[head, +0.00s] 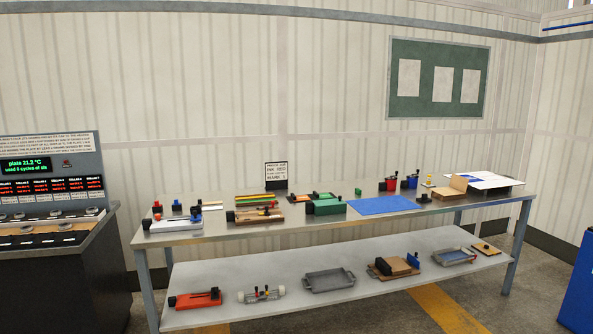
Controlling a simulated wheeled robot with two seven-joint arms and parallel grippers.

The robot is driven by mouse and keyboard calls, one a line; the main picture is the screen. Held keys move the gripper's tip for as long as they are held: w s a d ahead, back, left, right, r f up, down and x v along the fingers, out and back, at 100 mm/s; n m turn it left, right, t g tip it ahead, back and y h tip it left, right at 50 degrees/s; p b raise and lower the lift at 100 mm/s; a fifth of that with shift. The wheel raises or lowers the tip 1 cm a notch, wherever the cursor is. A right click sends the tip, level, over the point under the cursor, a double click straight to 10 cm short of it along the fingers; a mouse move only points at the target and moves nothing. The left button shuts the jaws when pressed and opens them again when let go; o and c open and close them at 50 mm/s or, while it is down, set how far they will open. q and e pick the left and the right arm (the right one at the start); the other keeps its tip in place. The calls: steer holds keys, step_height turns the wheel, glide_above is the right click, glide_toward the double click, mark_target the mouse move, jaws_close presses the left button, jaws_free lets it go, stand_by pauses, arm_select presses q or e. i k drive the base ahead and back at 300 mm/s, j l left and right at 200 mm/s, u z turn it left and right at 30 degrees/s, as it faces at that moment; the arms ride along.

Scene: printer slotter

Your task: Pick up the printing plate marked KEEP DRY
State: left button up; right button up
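No lettering reading KEEP DRY is legible on any item here, so I cannot tell which one is that printing plate. Several plate-like items with blocks or handles stand on the metal workbench (230,232). They include a grey-white one (178,225) at the left, a tan one (262,215), and a green one (325,206). On the lower shelf (350,290) are a red plate (198,299) and a brown board with dark blocks (393,267). Neither of my grippers is in view.
A control console (50,190) with a green display stands at the left. A blue sheet (383,205) lies on the bench top. A grey tray (329,281) sits on the shelf. A blue bin (578,290) is at the right edge. Open floor shows right of the bench.

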mark_target(326, 195)
steer(key=i+j, duration=0.1)
steer(key=i, duration=0.45)
steer(key=i+j+z, duration=0.1)
steer(key=i, duration=0.45)
steer(key=i+j, duration=0.2)
steer(key=i, duration=0.3)
steer(key=i+j, duration=0.15)
steer(key=i, duration=0.4)
steer(key=i+l, duration=0.3)
steer(key=i, duration=0.2)
steer(key=i+l, duration=0.85)
steer(key=l+z, duration=0.05)
steer(key=l, duration=0.05)
